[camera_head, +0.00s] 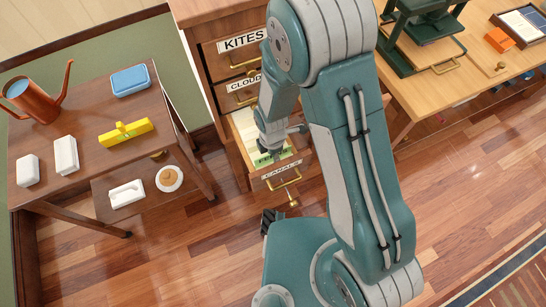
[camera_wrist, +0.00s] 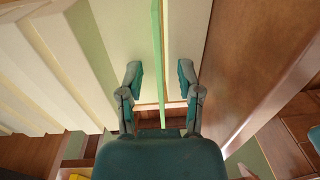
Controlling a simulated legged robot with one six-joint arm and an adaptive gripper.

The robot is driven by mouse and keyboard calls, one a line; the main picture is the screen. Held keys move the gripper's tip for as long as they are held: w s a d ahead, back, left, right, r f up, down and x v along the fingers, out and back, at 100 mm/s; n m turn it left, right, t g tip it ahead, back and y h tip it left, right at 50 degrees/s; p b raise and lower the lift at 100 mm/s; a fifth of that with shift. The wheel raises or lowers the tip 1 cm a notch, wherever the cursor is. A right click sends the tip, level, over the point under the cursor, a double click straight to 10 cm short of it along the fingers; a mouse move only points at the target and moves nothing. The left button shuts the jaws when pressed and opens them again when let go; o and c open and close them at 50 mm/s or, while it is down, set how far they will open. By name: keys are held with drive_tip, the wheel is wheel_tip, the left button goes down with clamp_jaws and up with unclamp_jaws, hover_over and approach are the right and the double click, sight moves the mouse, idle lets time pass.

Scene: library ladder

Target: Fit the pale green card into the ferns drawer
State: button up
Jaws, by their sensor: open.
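The open drawer (camera_head: 237,128) juts from the wooden cabinet, with pale dividers or cards inside. My gripper (camera_head: 271,150) points down over its front part. A pale green card (camera_head: 262,160) with dark lettering, mostly hidden, shows beneath my gripper. In the wrist view a thin green card (camera_wrist: 157,50) stands edge-on between the two fingers of my gripper (camera_wrist: 160,75). The fingers are open, with gaps visible on both sides of the card. The card's lower end and what it rests on are hard to make out. I cannot clearly read a ferns label.
Closed drawers labelled KITES (camera_head: 240,42) and CLOUDS (camera_head: 242,86) are above; a CANALS label (camera_head: 281,170) is below the gripper. A side table (camera_head: 85,165) at left holds a copper watering can (camera_head: 40,100). A desk with a green press (camera_head: 420,45) stands right.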

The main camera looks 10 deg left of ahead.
drive_tip(key=shift+a+f, duration=0.1)
drive_tip(key=shift+f, duration=0.1)
idle(0.4)
clamp_jaws()
